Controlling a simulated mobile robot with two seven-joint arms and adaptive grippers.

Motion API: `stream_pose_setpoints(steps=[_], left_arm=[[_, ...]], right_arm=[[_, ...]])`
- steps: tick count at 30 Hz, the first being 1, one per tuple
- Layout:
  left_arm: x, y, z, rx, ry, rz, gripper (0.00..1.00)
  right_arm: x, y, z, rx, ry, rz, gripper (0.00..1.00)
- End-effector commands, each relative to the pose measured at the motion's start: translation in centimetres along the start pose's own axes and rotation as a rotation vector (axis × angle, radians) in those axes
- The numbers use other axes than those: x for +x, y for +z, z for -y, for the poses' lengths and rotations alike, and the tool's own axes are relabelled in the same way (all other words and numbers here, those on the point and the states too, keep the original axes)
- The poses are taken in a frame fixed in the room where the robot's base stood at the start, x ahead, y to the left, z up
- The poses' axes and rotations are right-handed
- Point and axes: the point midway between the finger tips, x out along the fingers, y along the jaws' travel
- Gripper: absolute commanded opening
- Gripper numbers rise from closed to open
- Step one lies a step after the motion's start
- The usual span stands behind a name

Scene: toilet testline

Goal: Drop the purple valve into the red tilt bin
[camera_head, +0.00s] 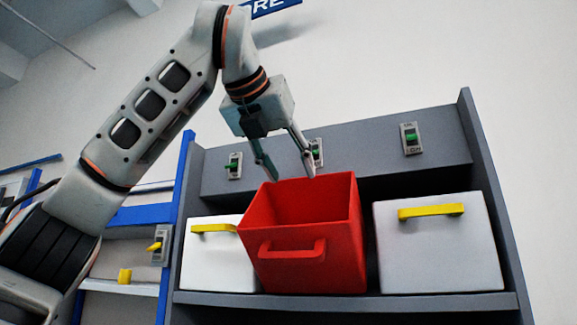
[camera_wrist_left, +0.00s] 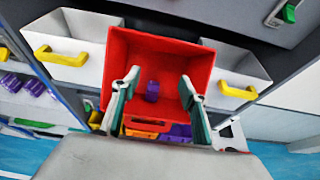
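The red tilt bin (camera_head: 305,248) is tipped forward with its open top showing, in the middle of the grey shelf unit. My left gripper (camera_head: 288,174) is above the bin's back part, with its two fingers spread apart and nothing between them in the head view. In the left wrist view, the purple valve (camera_wrist_left: 152,91) shows against the inside of the red bin (camera_wrist_left: 150,45), apart from both fingers. The bin's front wall hides the valve in the head view. The left gripper's fingers (camera_wrist_left: 160,78) stand wide open in the wrist view. My right gripper is not in view.
White bins with yellow handles stand left (camera_head: 215,262) and right (camera_head: 438,250) of the red bin. A grey panel with green switches (camera_head: 410,138) is behind my gripper. More purple parts (camera_wrist_left: 182,131) lie below the red bin in the wrist view.

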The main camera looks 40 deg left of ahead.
Motion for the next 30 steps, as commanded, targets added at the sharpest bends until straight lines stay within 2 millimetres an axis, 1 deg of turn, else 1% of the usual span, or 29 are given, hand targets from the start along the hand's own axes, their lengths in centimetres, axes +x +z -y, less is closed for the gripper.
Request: stream_pose_setpoints(steps=[4, 7, 11, 15, 18, 21, 24, 30], left_arm=[[-0.4, 0.0, 0.0, 0.000, 0.000, 0.000, 0.44], [-1.5, 0.0, 0.0, 0.000, 0.000, 0.001, 0.44], [-3.9, 0.1, 0.0, 0.000, 0.001, 0.004, 0.44], [-6.9, 0.1, 0.0, -0.001, 0.001, 0.005, 0.44], [-8.8, 0.1, 0.0, -0.001, 0.001, 0.004, 0.44], [-10.2, 0.0, 0.0, 0.000, 0.001, 0.003, 0.44], [-11.3, 0.1, 0.0, -0.001, 0.001, 0.002, 0.44], [-12.1, 0.0, 0.0, 0.001, 0.000, 0.000, 0.44]], right_arm=[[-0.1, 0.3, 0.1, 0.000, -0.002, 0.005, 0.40], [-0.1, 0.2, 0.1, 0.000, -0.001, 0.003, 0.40], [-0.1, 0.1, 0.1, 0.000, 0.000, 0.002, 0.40], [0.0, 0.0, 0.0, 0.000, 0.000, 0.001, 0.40], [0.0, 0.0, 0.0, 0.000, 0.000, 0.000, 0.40], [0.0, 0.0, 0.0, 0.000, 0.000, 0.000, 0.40], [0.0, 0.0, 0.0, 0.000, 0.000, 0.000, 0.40], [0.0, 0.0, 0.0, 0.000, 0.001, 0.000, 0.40]])
